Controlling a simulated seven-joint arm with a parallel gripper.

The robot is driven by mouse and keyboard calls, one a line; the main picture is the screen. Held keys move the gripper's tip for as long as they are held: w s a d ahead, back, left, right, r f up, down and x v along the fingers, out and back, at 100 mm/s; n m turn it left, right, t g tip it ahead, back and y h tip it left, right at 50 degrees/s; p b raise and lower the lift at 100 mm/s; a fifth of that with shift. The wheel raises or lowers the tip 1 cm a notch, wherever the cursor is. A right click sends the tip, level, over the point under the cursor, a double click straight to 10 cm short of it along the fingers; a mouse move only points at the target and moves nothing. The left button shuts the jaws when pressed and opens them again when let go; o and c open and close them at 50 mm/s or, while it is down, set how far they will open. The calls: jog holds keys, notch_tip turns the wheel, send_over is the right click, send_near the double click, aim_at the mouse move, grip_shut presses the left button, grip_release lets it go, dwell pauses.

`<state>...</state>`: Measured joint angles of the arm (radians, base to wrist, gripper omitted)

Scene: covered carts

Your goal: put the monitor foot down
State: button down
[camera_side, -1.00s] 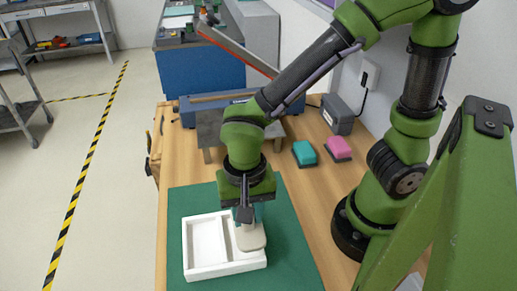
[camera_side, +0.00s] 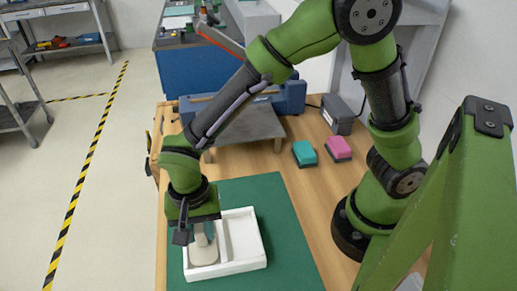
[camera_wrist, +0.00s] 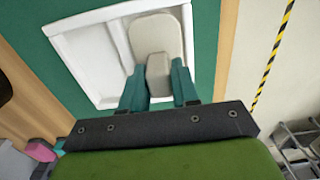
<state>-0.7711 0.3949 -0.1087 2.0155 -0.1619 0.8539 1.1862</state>
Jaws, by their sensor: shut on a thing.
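The monitor foot (camera_side: 203,254) is a beige, rounded flat plate with a short neck block. My gripper (camera_side: 203,232) is shut on the neck and points down, with the plate lowermost. The foot is over the left part of a white divided tray (camera_side: 232,268). In the wrist view the foot (camera_wrist: 157,38) lies between and beyond the teal fingertips of my gripper (camera_wrist: 158,82), across the right part of the tray (camera_wrist: 72,27). I cannot tell whether the plate touches the tray floor or hangs just above it.
The tray sits on a green mat (camera_side: 285,235) on a wooden table. A teal block (camera_side: 304,153) and a pink block (camera_side: 338,148) lie at the back right. A grey raised plate (camera_side: 248,127) stands behind the mat. The mat right of the tray is clear.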

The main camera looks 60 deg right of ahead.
aim_at(199, 227)
jog(key=shift+f, duration=0.1)
jog(key=shift+f, duration=0.15)
jog(key=c, duration=0.8)
grip_release()
jog(key=shift+c, duration=0.2)
notch_tip(199, 227, up, 12)
jog(key=s+d+r+n+t+y, duration=0.1)
jog(key=s+d+r+n+t, duration=0.1)
jog(key=d, duration=0.8)
jog(key=s+d+r+n+t+y, duration=0.1)
jog(key=s+d+r+n+t, duration=0.2)
jog(key=d, duration=0.7)
jog(key=shift+s+r+t, duration=0.2)
jog(key=shift+r+t, duration=0.9)
jog(key=shift+r, duration=0.35)
